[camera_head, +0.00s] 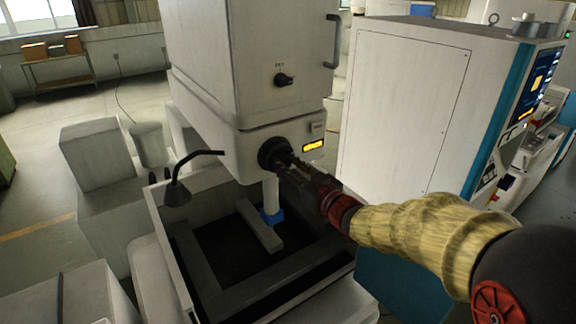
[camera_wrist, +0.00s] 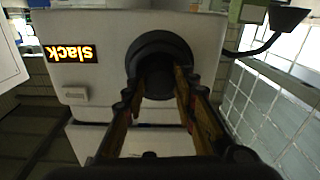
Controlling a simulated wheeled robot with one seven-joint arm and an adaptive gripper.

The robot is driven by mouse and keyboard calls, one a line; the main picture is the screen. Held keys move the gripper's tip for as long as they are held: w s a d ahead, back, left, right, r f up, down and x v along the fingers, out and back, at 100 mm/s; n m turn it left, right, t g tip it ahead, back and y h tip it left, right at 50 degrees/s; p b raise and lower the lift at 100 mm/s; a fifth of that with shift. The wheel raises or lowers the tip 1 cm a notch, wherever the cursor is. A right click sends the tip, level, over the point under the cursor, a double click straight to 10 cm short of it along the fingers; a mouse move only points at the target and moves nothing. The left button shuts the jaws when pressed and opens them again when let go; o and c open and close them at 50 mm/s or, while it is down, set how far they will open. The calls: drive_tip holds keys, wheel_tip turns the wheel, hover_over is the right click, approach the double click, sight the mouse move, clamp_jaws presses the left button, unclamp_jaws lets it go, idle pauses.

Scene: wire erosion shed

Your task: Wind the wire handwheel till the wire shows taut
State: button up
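The wire handwheel (camera_wrist: 160,48) is a dark round wheel on the pale machine head, with a darker hub in its middle. In the head view the handwheel (camera_head: 268,150) is partly covered by my gripper. My gripper (camera_head: 285,163) is at the wheel's front. In the wrist view its fingers (camera_wrist: 158,78) are apart, one on each side of the hub, and I see no clear grip on it. The lit display (camera_wrist: 71,53) beside the wheel reads "slack", upside down in the wrist view. The display (camera_head: 313,146) glows orange in the head view, too small to read.
A knob (camera_head: 284,80) sits higher on the machine head. A bent black lamp (camera_head: 178,190) stands left of the wheel. Below is an open tank (camera_head: 165,235) with a pale bar inside. A large white cabinet (camera_head: 400,110) stands close behind my arm at right.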

drive_tip(key=o, duration=0.5)
drive_tip(key=shift+s, duration=0.1)
drive_tip(key=v, duration=1.1)
drive_tip(key=shift+s+d, duration=0.3)
